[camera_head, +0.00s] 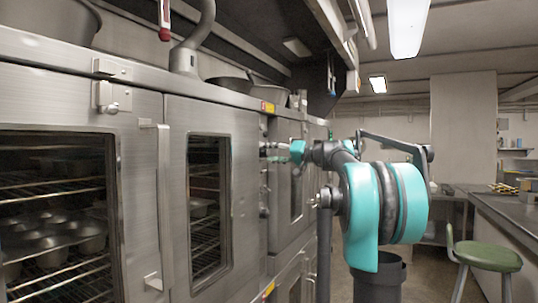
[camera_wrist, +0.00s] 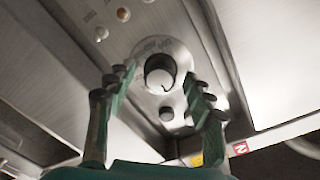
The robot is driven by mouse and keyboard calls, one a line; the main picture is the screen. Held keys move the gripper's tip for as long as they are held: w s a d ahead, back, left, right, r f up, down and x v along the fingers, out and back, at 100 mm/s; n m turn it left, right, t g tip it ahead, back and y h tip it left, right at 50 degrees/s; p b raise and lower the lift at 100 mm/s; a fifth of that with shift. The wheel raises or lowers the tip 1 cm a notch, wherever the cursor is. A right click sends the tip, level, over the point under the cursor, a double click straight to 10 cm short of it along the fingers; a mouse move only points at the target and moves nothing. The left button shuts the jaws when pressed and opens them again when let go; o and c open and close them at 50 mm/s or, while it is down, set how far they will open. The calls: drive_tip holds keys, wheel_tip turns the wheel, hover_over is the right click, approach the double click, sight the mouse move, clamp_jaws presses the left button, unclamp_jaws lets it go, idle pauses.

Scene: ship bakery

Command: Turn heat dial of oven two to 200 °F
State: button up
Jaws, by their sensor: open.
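In the wrist view a round dial (camera_wrist: 160,77) with a light rim and dark centre sits on a metal plate with faint markings. I cannot read the markings. My gripper (camera_wrist: 160,85) is open, with one finger on each side of the dial in the picture; I see no clear contact. A smaller dark round knob (camera_wrist: 166,114) is beside the dial, between the fingers. In the head view my gripper (camera_head: 272,152) is small and close to the oven control panel (camera_head: 263,180), where the dial is too small to make out.
Metal ovens (camera_head: 140,190) with glass doors line the left side. A vertical door handle (camera_head: 160,205) sticks out near me. A green stool (camera_head: 487,256) and a counter (camera_head: 515,215) stand at the right. Small buttons (camera_wrist: 123,14) are on the panel.

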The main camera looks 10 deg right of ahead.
drive_tip(key=shift+w+a, duration=0.15)
drive_tip(key=shift+a, duration=0.1)
drive_tip(key=c, duration=1.2)
drive_tip(key=shift+o, duration=0.2)
drive_tip(key=shift+m, duration=0.3)
drive_tip(key=m, duration=0.3)
drive_tip(key=shift+m+g, duration=0.3)
drive_tip(key=shift+m, duration=1.7)
